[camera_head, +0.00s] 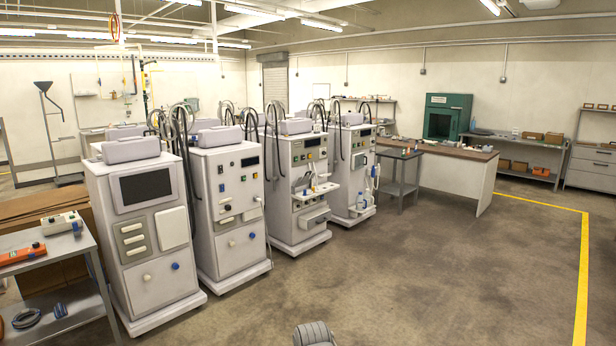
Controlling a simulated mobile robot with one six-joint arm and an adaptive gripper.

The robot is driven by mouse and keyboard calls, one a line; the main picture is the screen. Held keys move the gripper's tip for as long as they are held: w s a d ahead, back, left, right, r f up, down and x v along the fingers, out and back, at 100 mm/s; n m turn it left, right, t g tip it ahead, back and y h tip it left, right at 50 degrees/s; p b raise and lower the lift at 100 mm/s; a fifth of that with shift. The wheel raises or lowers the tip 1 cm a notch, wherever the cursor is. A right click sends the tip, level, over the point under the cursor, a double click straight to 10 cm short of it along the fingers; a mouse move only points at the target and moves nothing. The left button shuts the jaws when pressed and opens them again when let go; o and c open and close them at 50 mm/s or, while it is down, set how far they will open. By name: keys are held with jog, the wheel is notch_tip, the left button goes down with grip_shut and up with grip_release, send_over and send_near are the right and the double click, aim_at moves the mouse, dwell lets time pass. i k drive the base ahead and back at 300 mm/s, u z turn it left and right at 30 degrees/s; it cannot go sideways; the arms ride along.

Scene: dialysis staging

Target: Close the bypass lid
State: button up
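Several white dialysis machines stand in a row from left to centre. The nearest machine (158,291) has a dark screen and a pale flat panel (173,228) on its front. The second machine (242,219) has small buttons and a white and a blue round knob low down. The third machine (304,229) has a ledge (322,191) sticking out from its front. The fourth machine (352,174) stands behind it. I cannot tell which part is the bypass lid, or whether it is open.
A grey cart (88,294) at left holds an orange device (22,256) and a pale device (62,223). A small dark table (401,158) and a long bench (455,153) stand beyond the machines. The floor in front and to the right is clear, with a yellow line (581,275).

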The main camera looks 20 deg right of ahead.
aim_at(305, 180)
jog(key=z, duration=0.2)
jog(key=i, duration=1.35)
jog(key=z, duration=0.5)
jog(key=i, duration=3.05)
jog(key=u, duration=0.3)
jog(key=i, duration=1.65)
jog(key=u, duration=0.25)
